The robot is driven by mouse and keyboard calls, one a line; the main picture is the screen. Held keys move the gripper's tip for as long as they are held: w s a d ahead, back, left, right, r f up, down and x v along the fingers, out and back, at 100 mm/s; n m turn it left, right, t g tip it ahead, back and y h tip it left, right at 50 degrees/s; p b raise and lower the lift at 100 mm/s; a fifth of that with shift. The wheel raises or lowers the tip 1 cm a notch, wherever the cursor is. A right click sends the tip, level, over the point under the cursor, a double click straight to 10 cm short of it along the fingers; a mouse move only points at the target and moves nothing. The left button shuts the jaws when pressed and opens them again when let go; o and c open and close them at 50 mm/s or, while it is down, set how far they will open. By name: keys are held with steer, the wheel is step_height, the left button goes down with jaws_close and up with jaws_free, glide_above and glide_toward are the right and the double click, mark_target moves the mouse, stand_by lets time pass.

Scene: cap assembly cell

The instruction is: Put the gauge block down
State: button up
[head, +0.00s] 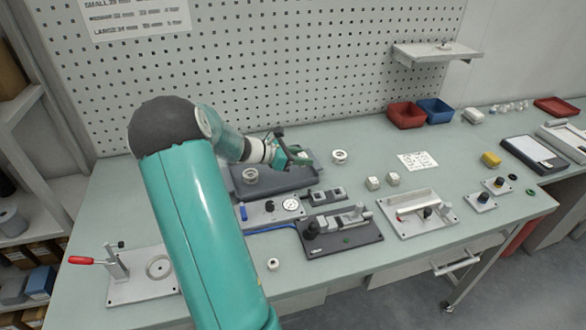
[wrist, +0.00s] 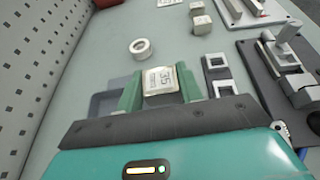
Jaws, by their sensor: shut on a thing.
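The gauge block (wrist: 160,81) is a pale square block marked "35" in the wrist view. My gripper (wrist: 161,84) is shut on it, with a green finger on each side. In the head view my gripper (head: 291,156) is at the back of the bench, above or near the right part of a dark grey tray (head: 240,188).
A white ring (head: 339,156) stands right of my gripper. Two small pale blocks (head: 373,183) sit farther right, near a printed sheet (head: 418,161). A dial gauge fixture (head: 270,212) and a dark clamp fixture (head: 340,236) lie in front. Bare bench surrounds the ring.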

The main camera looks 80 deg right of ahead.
mark_target(293, 175)
steer(key=w+f, duration=0.1)
steer(key=w+d+f, duration=0.1)
steer(key=f, duration=0.1)
steer(key=shift+w+d+f, duration=0.15)
steer(key=shift+w+d, duration=0.05)
steer(key=shift+w+d+f, duration=0.1)
steer(key=shift+w+f, duration=0.1)
steer(key=shift+f, duration=1.55)
steer(key=shift+f, duration=0.1)
steer(key=o, duration=1.2)
steer(key=v, duration=1.2)
